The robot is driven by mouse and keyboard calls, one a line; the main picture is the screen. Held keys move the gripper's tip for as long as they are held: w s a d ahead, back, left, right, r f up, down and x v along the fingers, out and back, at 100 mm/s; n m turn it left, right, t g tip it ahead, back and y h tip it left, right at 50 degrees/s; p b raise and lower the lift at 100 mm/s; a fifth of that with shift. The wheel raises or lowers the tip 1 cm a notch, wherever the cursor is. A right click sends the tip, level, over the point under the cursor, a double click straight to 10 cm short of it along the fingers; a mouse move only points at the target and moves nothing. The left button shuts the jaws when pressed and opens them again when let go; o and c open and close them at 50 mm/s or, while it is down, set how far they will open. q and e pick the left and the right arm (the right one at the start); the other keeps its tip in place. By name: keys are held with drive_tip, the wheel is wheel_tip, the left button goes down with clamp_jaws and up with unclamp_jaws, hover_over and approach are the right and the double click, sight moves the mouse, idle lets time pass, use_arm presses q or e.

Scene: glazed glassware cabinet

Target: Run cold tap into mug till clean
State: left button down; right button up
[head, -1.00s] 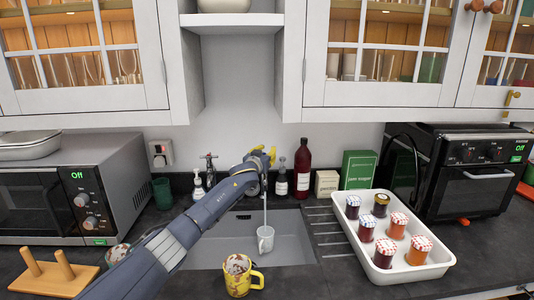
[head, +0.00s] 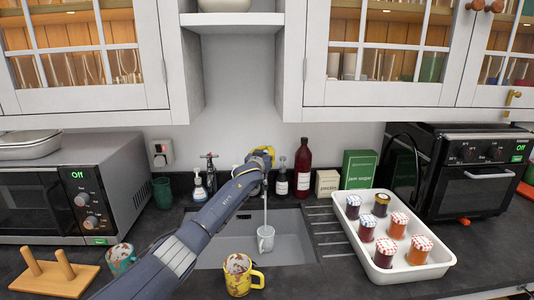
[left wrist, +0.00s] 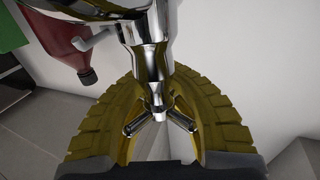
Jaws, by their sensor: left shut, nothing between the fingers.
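A white mug (head: 265,238) stands in the sink (head: 225,250), under a thin pale vertical streak (head: 265,208) that looks like running water. My left gripper (head: 263,154) is at the back of the sink, above the streak, and hides most of the tap there. In the left wrist view, its yellow fingers (left wrist: 157,105) lie either side of a chrome tap part (left wrist: 145,60) with a cross-shaped handle. The gripper is shut, with nothing held. A yellow mug (head: 238,277) with brown stains inside stands on the counter in front of the sink. My right gripper is out of view.
A stained teal mug (head: 120,258) stands left of my arm, near a wooden peg rack (head: 55,278). Another chrome tap (head: 209,165) is left at the back. Bottles (head: 302,170) stand behind the sink. A white tray (head: 375,275) of jars is at the right.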

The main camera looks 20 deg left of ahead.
use_arm(q)
drive_tip(key=c, duration=2.2)
unclamp_jaws()
drive_tip(key=shift+r, duration=0.35)
drive_tip(key=c, duration=1.1)
unclamp_jaws()
drive_tip(key=o, duration=0.4)
drive_tip(key=shift+f, duration=0.15)
drive_tip(key=shift+o, duration=0.2)
drive_tip(key=shift+s+f, duration=0.1)
drive_tip(key=shift+s, duration=0.45)
drive_tip(key=s, duration=1.1)
